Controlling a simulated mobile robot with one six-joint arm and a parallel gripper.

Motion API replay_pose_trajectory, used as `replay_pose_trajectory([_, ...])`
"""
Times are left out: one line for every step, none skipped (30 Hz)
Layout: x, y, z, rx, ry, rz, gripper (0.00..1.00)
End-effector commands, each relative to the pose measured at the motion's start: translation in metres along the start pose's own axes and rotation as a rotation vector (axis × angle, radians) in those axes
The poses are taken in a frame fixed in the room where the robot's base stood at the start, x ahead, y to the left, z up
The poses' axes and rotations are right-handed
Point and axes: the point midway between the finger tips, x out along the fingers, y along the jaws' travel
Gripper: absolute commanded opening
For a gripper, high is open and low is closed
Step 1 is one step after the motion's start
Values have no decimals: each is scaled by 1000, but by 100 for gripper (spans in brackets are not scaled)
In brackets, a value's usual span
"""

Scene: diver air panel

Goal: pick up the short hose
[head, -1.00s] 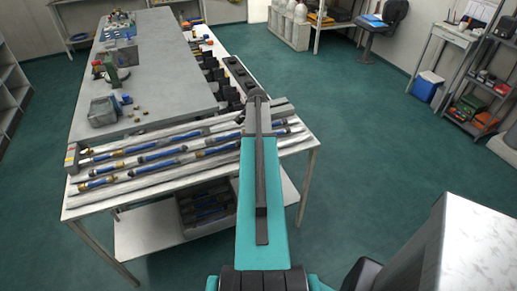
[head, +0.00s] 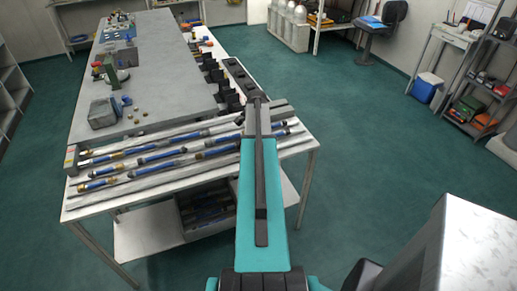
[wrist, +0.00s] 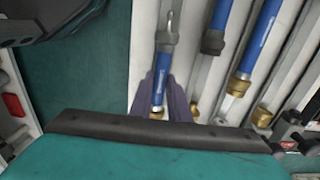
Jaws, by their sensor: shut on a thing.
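My gripper (wrist: 167,95) shows in the wrist view, its dark fingers shut on a short hose (wrist: 159,88). The hose has a blue sleeve, a grey fitting at its upper end and a brass-coloured end below the fingers. It lines up with a pale channel of the rack; I cannot tell whether it is clear of it. In the head view my own arm hides the gripper and the held hose. Other blue hoses (head: 155,157) lie in the rack's channels, and two of them (wrist: 257,42) lie to the right of the held one in the wrist view.
The rack lies along the near end of a white table (head: 95,205). A grey panel (head: 160,60) with valves and small fittings stands behind it. Black blocks (head: 215,75) line its right side. A dark crate (head: 205,229) sits on the lower shelf. Green floor (head: 390,150) is open to the right.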

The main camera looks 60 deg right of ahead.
Motion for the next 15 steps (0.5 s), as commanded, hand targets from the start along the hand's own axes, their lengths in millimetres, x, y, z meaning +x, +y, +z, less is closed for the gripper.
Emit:
replay_pose_trajectory([0, 1, 0, 0, 0, 3, 0])
replay_pose_trajectory([0, 1, 0, 0, 0, 3, 0])
replay_pose_trajectory([-1, 1, 0, 0, 0, 3, 0])
replay_pose_trajectory([-2, 1, 0, 0, 0, 3, 0])
replay_pose_trajectory([-3, 1, 0, 0, 0, 2, 0])
replay_pose_trajectory([-4, 1, 0, 0, 0, 2, 0])
replay_pose_trajectory([-5, 1, 0, 0, 0, 1, 0])
replay_pose_trajectory([-7, 1, 0, 0, 0, 1, 0])
replay_pose_trajectory([-9, 0, 0, 0, 0, 1, 0])
replay_pose_trajectory([-11, 0, 0, 0, 0, 1, 0])
replay_pose_trajectory([-13, 0, 0, 0, 0, 1, 0])
replay_pose_trajectory([-16, 0, 0, 0, 0, 1, 0])
replay_pose_trajectory([-18, 0, 0, 0, 0, 0, 0])
replay_pose_trajectory([-21, 0, 0, 0, 1, 0, 0])
replay_pose_trajectory([-24, 0, 0, -1, 1, -1, 0])
